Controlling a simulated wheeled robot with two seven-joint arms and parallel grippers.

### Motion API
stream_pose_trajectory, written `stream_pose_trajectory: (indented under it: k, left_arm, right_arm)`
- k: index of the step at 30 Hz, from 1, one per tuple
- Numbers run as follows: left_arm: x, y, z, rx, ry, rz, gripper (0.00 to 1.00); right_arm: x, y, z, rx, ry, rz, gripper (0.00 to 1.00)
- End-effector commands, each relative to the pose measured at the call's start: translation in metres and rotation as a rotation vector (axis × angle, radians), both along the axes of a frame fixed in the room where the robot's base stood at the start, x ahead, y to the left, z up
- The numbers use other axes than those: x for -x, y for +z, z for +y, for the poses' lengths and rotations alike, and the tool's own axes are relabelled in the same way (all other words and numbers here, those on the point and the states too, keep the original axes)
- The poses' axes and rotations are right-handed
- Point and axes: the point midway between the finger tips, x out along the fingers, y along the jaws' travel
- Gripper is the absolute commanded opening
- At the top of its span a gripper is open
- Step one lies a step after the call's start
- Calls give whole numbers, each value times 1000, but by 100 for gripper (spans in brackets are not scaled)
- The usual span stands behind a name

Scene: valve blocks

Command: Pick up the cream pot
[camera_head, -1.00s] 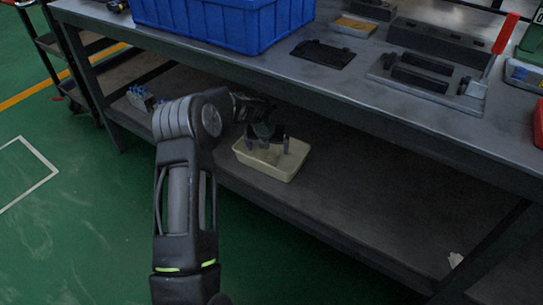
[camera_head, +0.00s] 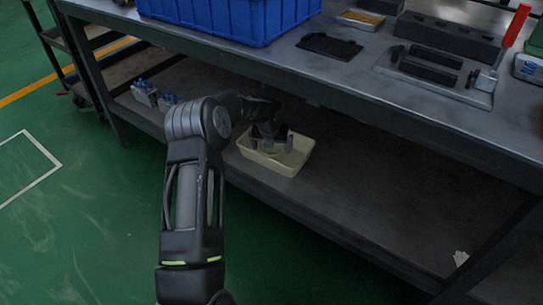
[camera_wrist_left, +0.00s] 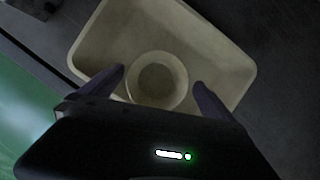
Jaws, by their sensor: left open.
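The cream pot (camera_wrist_left: 157,82) is a round, open-topped pot standing in a cream tray (camera_wrist_left: 222,63). In the head view the tray (camera_head: 298,158) rests on the lower shelf of the workbench, and the pot is mostly hidden behind my gripper. My left gripper (camera_head: 271,142) reaches in under the bench top, over the tray. In the left wrist view the fingers of my left gripper (camera_wrist_left: 160,84) are apart, one on each side of the pot. I cannot tell whether they touch it. My right gripper is not in view.
The bench top (camera_head: 290,65) overhangs the lower shelf (camera_head: 370,205). Valve blocks (camera_head: 145,93) with blue parts stand at the shelf's left end. A blue crate (camera_head: 225,18) and a red-handled fixture (camera_head: 440,75) are on top. The shelf right of the tray is mostly clear.

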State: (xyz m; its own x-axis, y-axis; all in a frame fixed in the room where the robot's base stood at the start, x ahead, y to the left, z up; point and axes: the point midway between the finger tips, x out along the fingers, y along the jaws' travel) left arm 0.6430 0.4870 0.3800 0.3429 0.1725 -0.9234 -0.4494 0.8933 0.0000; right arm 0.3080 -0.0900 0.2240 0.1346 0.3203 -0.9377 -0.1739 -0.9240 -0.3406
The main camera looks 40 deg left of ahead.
Motion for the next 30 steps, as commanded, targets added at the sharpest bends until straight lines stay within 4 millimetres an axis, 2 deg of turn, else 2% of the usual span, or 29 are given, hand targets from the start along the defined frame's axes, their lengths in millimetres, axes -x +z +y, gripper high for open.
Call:
stream_pose_trajectory:
  k: [1,4,9,28,30]
  left_arm:
    - [-1,-13,2,0,0,2,100]
    - [-5,-29,6,2,2,1,100]
    - [-12,-42,9,0,0,1,100]
    - [-13,-41,10,0,0,1,100]
    - [-13,-41,10,0,0,1,94]
  right_arm:
    - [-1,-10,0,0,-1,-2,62]
    - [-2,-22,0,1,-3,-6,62]
    - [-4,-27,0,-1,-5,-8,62]
    - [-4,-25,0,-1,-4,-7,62]
    - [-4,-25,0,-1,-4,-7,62]
